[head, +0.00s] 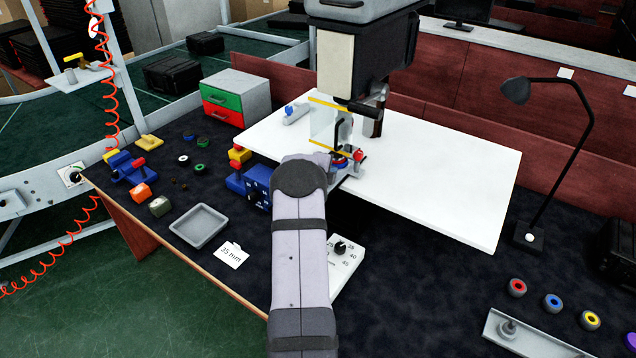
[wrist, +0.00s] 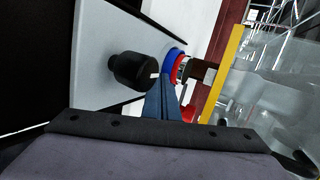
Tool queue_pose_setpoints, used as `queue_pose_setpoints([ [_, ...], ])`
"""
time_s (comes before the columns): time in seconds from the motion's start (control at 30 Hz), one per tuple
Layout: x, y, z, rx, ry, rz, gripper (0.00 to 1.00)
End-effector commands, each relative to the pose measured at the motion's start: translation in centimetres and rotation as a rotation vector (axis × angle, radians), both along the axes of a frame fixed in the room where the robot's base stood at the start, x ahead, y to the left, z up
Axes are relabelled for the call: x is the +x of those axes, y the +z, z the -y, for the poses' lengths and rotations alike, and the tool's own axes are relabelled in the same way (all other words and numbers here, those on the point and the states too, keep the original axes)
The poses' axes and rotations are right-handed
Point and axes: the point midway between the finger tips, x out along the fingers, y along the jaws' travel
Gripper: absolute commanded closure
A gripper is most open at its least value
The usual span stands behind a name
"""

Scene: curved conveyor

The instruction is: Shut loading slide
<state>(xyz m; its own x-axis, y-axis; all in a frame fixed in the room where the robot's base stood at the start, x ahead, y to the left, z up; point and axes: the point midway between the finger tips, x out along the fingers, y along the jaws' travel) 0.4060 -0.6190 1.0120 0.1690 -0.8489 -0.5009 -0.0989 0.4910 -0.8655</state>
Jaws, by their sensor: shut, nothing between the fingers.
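The press (head: 364,60) stands on a white table, with a clear guard (head: 324,122) edged in yellow. At its base, a small red and blue part (head: 341,162) sits low, partly hidden by my arm; I cannot make out the whole loading slide or how far it is out. In the wrist view, a black round knob (wrist: 132,70) stands on a grey plate, with a blue and red ring (wrist: 173,66) just beyond. My gripper (wrist: 166,80) is shut and empty, its tips right beside the knob and in front of the ring; contact cannot be told.
The yellow guard edge (wrist: 222,72) rises close right of my fingers in the wrist view. A blue box with dials (head: 256,188) and a white dial panel (head: 343,258) flank my arm. A grey tray (head: 199,226) lies at left. The white tabletop (head: 450,175) is clear at right.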

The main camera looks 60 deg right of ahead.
Motion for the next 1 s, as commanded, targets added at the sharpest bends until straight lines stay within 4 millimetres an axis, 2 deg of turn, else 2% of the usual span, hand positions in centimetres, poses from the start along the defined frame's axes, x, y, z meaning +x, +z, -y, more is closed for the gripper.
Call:
queue_pose_setpoints([
  [0.3, -0.6, -0.3, -3.4, -0.001, 0.001, 0.001, 1.00],
  [0.7, -1.7, 3.2, -8.7, -0.002, 0.002, 0.004, 1.00],
  [1.0, -2.2, 4.7, -11.3, -0.002, 0.000, 0.002, 1.00],
])
